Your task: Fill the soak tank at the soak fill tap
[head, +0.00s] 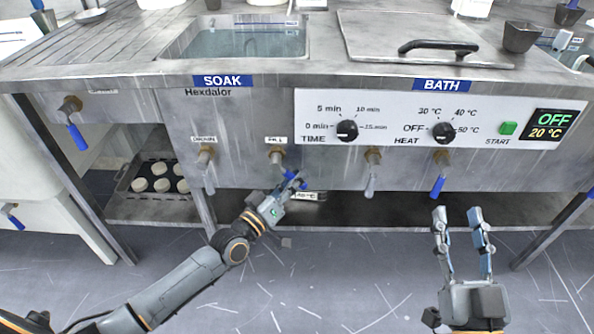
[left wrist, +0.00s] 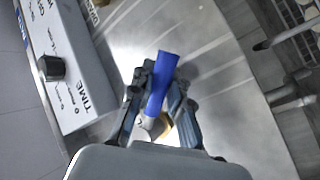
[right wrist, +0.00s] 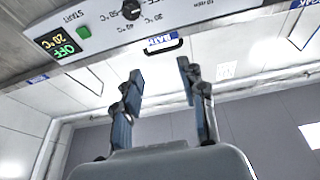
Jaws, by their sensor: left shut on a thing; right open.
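The soak tank (head: 245,47) is a steel basin in the counter above the SOAK label, with clear water in it. The soak fill tap (head: 276,156) is a brass tap under the FILL label on the front panel. Its blue lever (left wrist: 159,80) lies between the fingers of my left gripper (left wrist: 155,95) in the left wrist view. My left gripper (head: 290,185) is shut on this lever, below the tap. My right gripper (head: 463,225) is open and empty, in front of the bath side and apart from the panel.
A grey-handled drain tap (head: 206,165) is left of the fill tap. Right of it are another grey-handled tap (head: 371,170) and a blue-handled tap (head: 440,172) below the control panel. A lidded bath (head: 425,42) is at right. A rack of white discs (head: 158,180) sits on the lower shelf.

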